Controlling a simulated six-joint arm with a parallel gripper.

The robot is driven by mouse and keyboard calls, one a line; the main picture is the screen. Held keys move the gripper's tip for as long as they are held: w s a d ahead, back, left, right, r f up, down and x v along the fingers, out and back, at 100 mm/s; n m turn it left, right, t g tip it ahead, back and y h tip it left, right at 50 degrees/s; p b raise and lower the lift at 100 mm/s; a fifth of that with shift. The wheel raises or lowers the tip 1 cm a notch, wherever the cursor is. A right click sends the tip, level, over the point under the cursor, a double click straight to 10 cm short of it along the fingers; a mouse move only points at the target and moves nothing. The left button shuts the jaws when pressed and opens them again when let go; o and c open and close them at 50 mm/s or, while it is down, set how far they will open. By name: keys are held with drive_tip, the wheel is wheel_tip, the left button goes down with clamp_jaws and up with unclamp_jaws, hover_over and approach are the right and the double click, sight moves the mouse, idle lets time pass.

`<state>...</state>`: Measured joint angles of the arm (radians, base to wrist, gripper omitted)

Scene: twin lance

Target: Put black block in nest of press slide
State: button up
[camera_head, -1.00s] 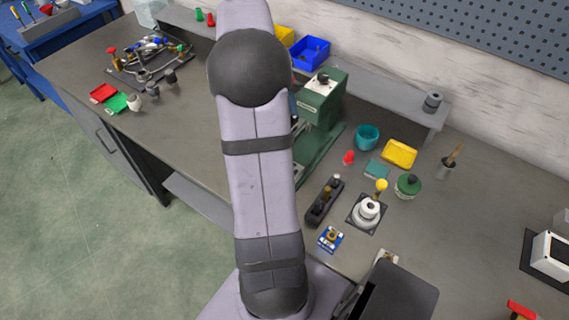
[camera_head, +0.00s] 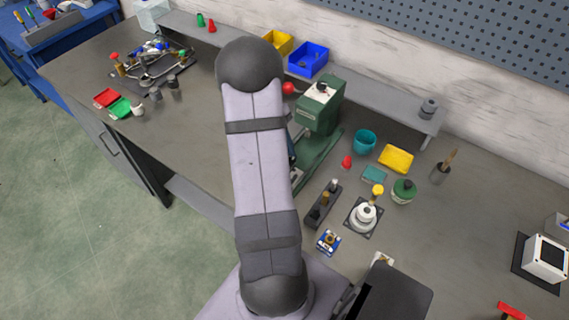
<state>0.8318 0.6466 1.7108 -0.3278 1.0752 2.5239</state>
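The green press (camera_head: 320,108) stands behind and right of my raised arm, with a white top plate and a red ball handle (camera_head: 288,88). Its green base (camera_head: 318,160) runs down and left behind my arm. The slide and its nest cannot be made out; a small dark blue part shows at the arm's right edge, too hidden to name. I cannot pick out the black block for certain. My gripper is hidden behind my arm, so its hold cannot be seen.
Right of the press stand a teal cup (camera_head: 365,141), yellow tray (camera_head: 396,158), green round jar (camera_head: 403,191), white round fixture (camera_head: 364,214) and dark block with knobs (camera_head: 322,207). A grey shelf (camera_head: 400,115) runs behind.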

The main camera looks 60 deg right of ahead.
drive_tip(key=shift+f+p, duration=0.45)
drive_tip(key=shift+f, duration=1.3)
drive_tip(key=shift+f, duration=0.2)
drive_tip(key=o, duration=1.3)
drive_tip(key=shift+o, duration=0.2)
drive_tip(key=shift+r, duration=0.1)
